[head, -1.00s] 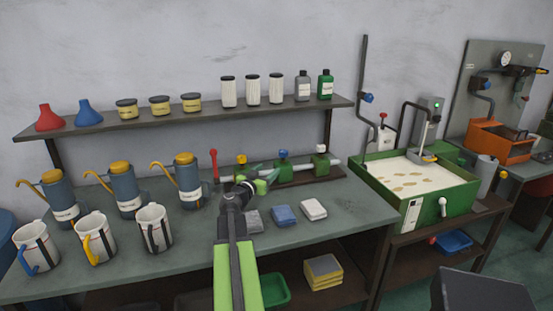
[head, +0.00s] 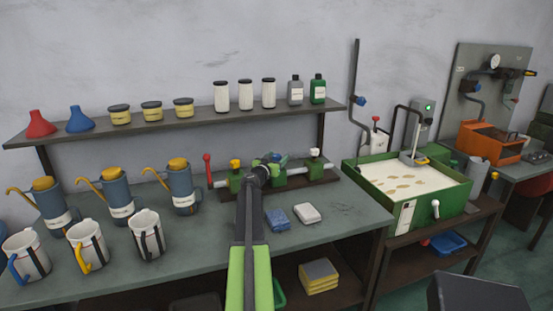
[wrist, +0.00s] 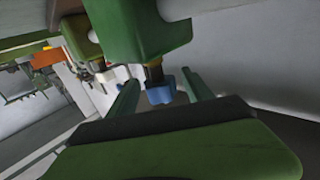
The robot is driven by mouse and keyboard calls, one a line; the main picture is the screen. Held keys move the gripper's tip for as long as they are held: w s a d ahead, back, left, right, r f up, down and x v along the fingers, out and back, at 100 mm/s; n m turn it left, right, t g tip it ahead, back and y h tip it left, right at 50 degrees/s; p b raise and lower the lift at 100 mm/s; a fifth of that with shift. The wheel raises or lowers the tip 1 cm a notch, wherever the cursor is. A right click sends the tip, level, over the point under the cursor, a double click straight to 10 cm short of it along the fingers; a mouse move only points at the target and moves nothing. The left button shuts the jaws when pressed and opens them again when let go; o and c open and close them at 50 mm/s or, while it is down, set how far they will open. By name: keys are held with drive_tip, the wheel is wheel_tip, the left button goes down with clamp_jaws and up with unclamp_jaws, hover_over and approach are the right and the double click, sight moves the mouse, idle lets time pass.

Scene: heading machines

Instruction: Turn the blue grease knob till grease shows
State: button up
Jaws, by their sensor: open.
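The blue grease knob (wrist: 160,94) sits on a short stem at a green block (wrist: 140,30) in the wrist view. My gripper (wrist: 159,80) is open, with one green finger on each side of the knob. A gap shows on both sides, so it is not gripped. In the head view my gripper (head: 270,160) is at the middle of the pipe row and partly hides the blue knob (head: 281,158). A yellow knob (head: 235,163) stands to its left and a white knob (head: 315,152) to its right. I see no grease.
A red lever (head: 207,162) stands at the pipe's left end. Oil cans (head: 117,193) and mugs (head: 148,236) stand left on the bench. A blue pad (head: 277,220) and a white pad (head: 307,213) lie in front of the pipe. A shelf (head: 120,130) runs above.

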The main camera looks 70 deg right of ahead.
drive_tip(key=shift+c, duration=0.3)
clamp_jaws()
drive_tip(key=shift+t, duration=0.3)
drive_tip(key=n+t, duration=0.3)
drive_tip(key=t, duration=0.2)
drive_tip(key=shift+n+y, duration=0.3)
drive_tip(key=shift+n, duration=0.1)
drive_tip(key=n+t+y, duration=0.2)
drive_tip(key=t, duration=0.1)
drive_tip(key=n+t+y, duration=0.1)
drive_tip(key=n+t, duration=0.2)
drive_tip(key=t, duration=0.1)
drive_tip(key=shift+w+y, duration=0.2)
drive_tip(key=shift+y, duration=0.2)
drive_tip(key=shift+t, duration=0.3)
drive_tip(key=shift+o, duration=0.3)
unclamp_jaws()
